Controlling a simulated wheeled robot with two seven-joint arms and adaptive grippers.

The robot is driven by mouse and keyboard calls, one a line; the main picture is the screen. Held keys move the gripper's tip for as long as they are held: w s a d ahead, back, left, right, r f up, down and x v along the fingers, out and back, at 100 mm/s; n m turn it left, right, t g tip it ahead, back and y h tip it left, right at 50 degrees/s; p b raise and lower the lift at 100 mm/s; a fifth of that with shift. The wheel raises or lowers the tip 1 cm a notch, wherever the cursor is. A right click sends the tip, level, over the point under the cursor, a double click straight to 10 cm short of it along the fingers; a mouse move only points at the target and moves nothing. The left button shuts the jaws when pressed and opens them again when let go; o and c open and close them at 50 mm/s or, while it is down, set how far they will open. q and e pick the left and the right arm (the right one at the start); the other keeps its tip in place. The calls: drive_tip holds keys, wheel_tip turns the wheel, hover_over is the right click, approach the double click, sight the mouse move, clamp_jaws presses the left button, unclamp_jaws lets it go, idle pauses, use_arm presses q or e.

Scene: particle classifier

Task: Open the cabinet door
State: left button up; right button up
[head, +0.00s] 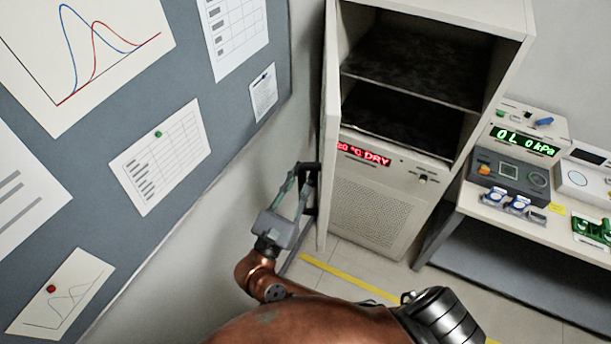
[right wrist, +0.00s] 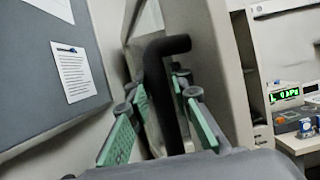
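The pale cabinet (head: 400,195) stands at the centre of the head view. Its door (head: 330,120) is swung wide open on the left side and shows nearly edge-on. The black door handle (head: 311,188) sits on the door's left-facing side. My right gripper (head: 294,180) is at the handle, with its fingers spread. In the right wrist view, the handle (right wrist: 162,85) stands between the green-padded fingers of my right gripper (right wrist: 160,112), which look open around it. Whether a pad touches the handle is hard to tell. My left gripper is out of view.
The cabinet has dark, empty shelves (head: 415,70) and a red "DRY" display (head: 364,153). A grey notice board (head: 90,130) covers the left wall close to the door. A bench (head: 530,224) with instruments stands right. A yellow floor line (head: 350,280) runs in front.

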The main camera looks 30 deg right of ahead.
drive_tip(key=shift+o, duration=1.4)
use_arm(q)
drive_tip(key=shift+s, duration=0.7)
use_arm(e)
drive_tip(key=v, duration=0.7)
drive_tip(key=shift+a, duration=0.15)
drive_tip(key=shift+s+f, duration=0.1)
